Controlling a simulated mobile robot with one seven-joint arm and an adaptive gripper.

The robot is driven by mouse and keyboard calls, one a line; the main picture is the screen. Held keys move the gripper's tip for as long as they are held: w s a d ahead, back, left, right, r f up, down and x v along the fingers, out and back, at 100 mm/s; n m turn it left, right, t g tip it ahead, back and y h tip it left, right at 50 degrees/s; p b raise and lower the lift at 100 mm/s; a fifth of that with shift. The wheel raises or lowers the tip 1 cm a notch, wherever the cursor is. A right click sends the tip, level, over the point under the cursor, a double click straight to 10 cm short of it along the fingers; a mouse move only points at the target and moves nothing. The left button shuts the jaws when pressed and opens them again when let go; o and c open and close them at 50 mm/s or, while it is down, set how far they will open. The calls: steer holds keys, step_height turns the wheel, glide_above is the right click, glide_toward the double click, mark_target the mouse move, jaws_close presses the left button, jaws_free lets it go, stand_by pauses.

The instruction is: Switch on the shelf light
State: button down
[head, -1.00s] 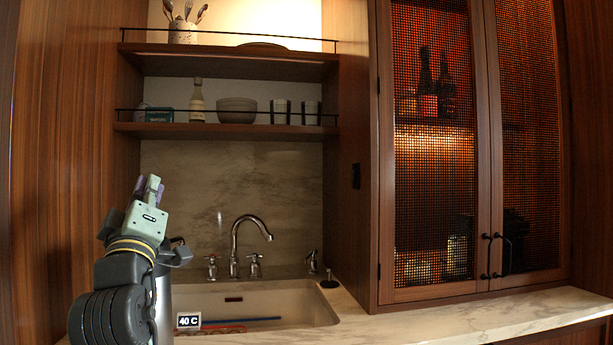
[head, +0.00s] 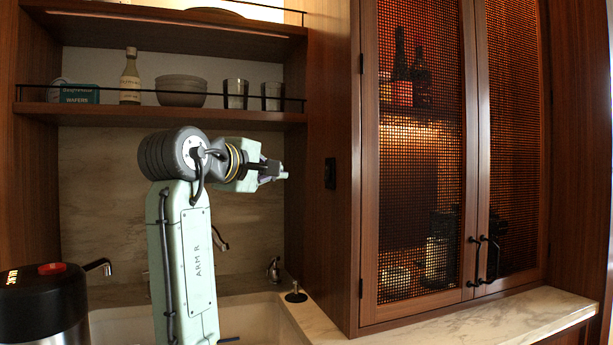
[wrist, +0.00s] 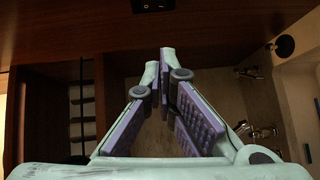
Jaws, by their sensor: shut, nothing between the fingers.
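A small black switch plate (head: 330,173) is on the wood side panel between the open shelves and the mesh-door cabinet. In the wrist view the black plate (wrist: 152,5) shows at the top edge, partly cut off, with small light marks on it. My gripper (head: 284,174) points right at about the plate's height, with a gap between them in the picture. In the wrist view my gripper's fingers (wrist: 158,68) come together at the tips with nothing between them. The lower shelf (head: 170,114) and the wall below it look dim.
The mesh-door cabinet (head: 420,180) glows inside and has dark handles. Bowls (head: 181,91), glasses, a bottle and a tin stand on the railed lower shelf. A black-topped urn (head: 42,305) stands at lower left. The sink (head: 255,318) and faucet lie below my arm.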

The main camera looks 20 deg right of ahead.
mark_target(327, 173)
steer(key=s+d+p+x, duration=0.1)
steer(key=p+x, duration=0.3)
steer(key=x, duration=0.9)
steer(key=shift+s+d, duration=0.4)
steer(key=shift+s, duration=0.05)
steer(key=shift+f, duration=0.1)
steer(key=shift+d+f+n+t+h, duration=0.2)
steer(key=shift+d+n+t+h, duration=0.1)
steer(key=shift+d+n, duration=0.1)
